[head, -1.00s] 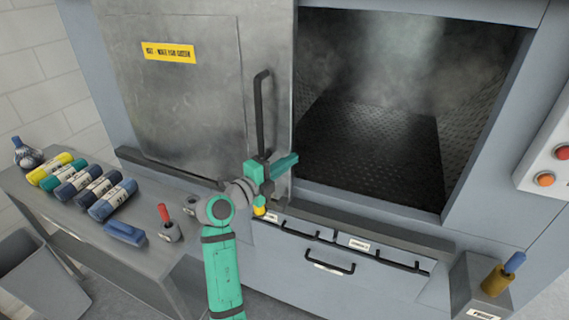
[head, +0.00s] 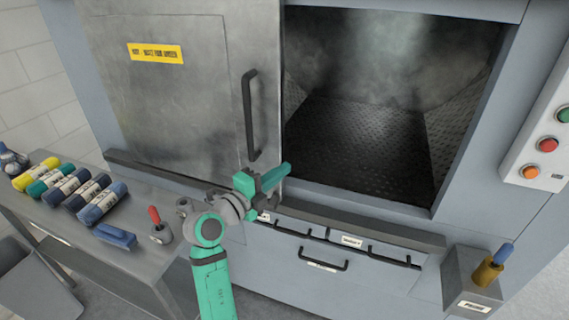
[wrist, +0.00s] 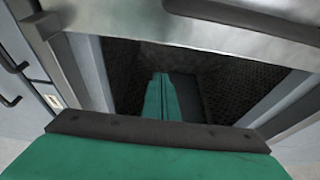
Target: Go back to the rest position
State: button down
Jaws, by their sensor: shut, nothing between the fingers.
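My gripper (head: 281,177) is shut and empty in the head view. It is in front of the lower right corner of the washer's sliding door (head: 200,90), below the door's black handle (head: 250,115). It looks apart from the handle. In the wrist view my gripper (wrist: 160,80) shows two green fingers pressed together, pointing toward the dark chamber. The washer chamber (head: 360,140) is open on the right, with a dark textured floor and haze inside. The door covers the left side.
Drawers (head: 323,266) with black handles sit below the chamber.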

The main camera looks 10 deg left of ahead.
jog(key=v, duration=0.5)
jog(key=s+d+f+n+t+y, duration=0.1)
jog(key=s+d+f+n+y, duration=0.1)
jog(key=f+n, duration=0.45)
jog(key=s+d+f+n+y, duration=0.1)
jog(key=d+f+n+y, duration=0.15)
jog(key=f, duration=0.65)
jog(key=s+d+f+n+y, duration=0.45)
jog(key=s+f+n, duration=0.45)
jog(key=s+f, duration=0.35)
jog(key=s+d+f+n+g+y, duration=0.1)
jog(key=s+f+n, duration=0.1)
jog(key=s, duration=0.6)
jog(key=s+d+f+n+g, duration=0.1)
jog(key=s+d+f+n, duration=0.1)
jog(key=s, duration=0.6)
jog(key=s+d+r+n+h, duration=0.1)
jog(key=s+r, duration=0.4)
jog(key=s, duration=0.9)
jog(key=shift+d+r+n+t, duration=0.2)
jog(key=shift+d+n+t, duration=0.2)
jog(key=shift+d+n, duration=0.15)
